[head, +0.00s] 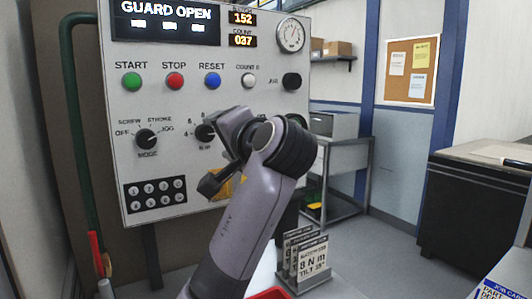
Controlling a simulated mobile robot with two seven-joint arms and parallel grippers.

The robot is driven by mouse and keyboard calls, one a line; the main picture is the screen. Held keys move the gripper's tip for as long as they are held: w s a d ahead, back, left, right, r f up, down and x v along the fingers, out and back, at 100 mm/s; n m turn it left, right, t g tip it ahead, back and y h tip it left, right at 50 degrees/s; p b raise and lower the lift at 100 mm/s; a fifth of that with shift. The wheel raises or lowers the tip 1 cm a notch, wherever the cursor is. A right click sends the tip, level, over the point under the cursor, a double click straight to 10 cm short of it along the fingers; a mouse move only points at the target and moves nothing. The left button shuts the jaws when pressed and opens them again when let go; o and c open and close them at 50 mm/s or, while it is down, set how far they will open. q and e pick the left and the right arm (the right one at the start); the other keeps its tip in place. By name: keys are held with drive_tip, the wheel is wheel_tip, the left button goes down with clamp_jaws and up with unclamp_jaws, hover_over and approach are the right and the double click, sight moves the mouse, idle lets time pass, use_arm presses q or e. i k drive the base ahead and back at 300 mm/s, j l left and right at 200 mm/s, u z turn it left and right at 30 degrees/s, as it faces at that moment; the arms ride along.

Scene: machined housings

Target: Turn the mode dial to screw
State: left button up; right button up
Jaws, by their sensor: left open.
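The mode dial (146,139) is a black round knob on the lower left of the pale control panel (105,100). OFF, SCREW, STROKE and JOG are printed around it. Its pointer is too small to read surely. My left gripper (221,152) is open and empty in front of the panel, to the right of the mode dial and apart from it. It partly covers a second black dial (204,133) and the panel's lower right. My right gripper is not in view.
Green, red and blue buttons (213,81) sit above the dials, with a black knob (291,81) to their right. A keypad (155,194) is below the mode dial. A green pipe (84,170) runs down the panel's left. Cards (312,262) stand at lower middle.

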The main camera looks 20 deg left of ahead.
sight(145, 139)
drive_tip(key=k+l, duration=0.2)
drive_tip(key=l, duration=0.15)
drive_tip(key=k+l, duration=0.25)
drive_tip(key=l, duration=0.15)
drive_tip(key=k+l, duration=0.2)
drive_tip(key=l, duration=0.15)
